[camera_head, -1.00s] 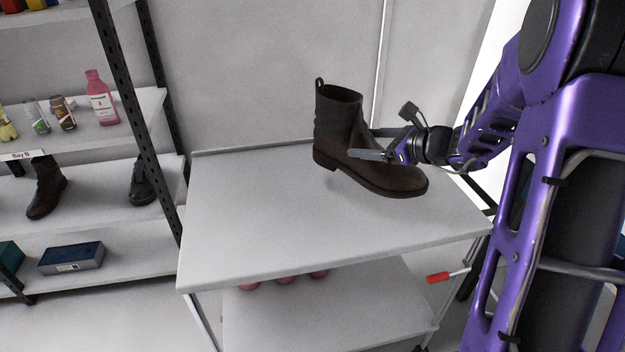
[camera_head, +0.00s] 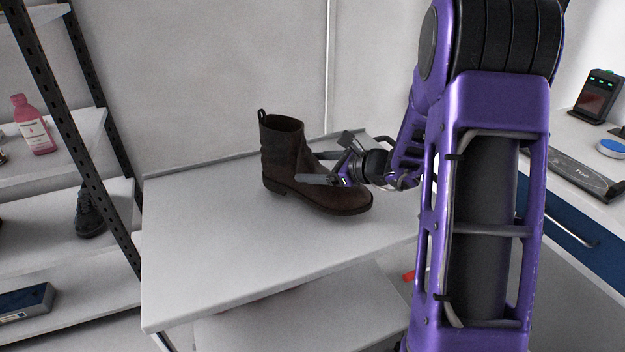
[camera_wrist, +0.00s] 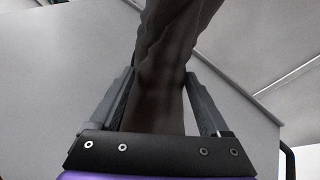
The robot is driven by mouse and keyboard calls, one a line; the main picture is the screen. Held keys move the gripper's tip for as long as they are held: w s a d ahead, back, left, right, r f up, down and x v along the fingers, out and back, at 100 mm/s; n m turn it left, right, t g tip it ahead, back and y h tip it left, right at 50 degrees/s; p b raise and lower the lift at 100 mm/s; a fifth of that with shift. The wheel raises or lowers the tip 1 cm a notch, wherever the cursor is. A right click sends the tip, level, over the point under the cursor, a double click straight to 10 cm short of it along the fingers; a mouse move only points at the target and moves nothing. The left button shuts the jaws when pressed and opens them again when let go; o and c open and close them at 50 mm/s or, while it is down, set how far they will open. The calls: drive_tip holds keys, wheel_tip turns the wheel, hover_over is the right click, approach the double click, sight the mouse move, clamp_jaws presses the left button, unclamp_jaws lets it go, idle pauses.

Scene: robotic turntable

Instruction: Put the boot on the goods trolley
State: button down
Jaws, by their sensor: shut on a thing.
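The dark brown boot (camera_head: 284,160) is upright over the back part of the goods trolley's top shelf (camera_head: 220,245), toe pointing right. My gripper (camera_head: 325,178) is shut on the boot from the right, near where the shaft meets the foot. In the wrist view the boot (camera_wrist: 165,65) runs up between the two fingers of my gripper (camera_wrist: 160,78). The sole is very close to the shelf; I cannot tell whether it touches. The far side of the boot is hidden.
A shelf rack with a black post (camera_head: 75,130) stands left of the trolley, holding a dark shoe (camera_head: 90,212) and a pink bottle (camera_head: 33,125). A counter with blue drawers (camera_head: 565,235) is at the right. The trolley top is otherwise clear.

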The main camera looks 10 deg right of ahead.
drive_tip(key=shift+f, duration=1.5)
unclamp_jaws()
drive_tip(key=shift+f, duration=0.1)
drive_tip(key=v, duration=1.2)
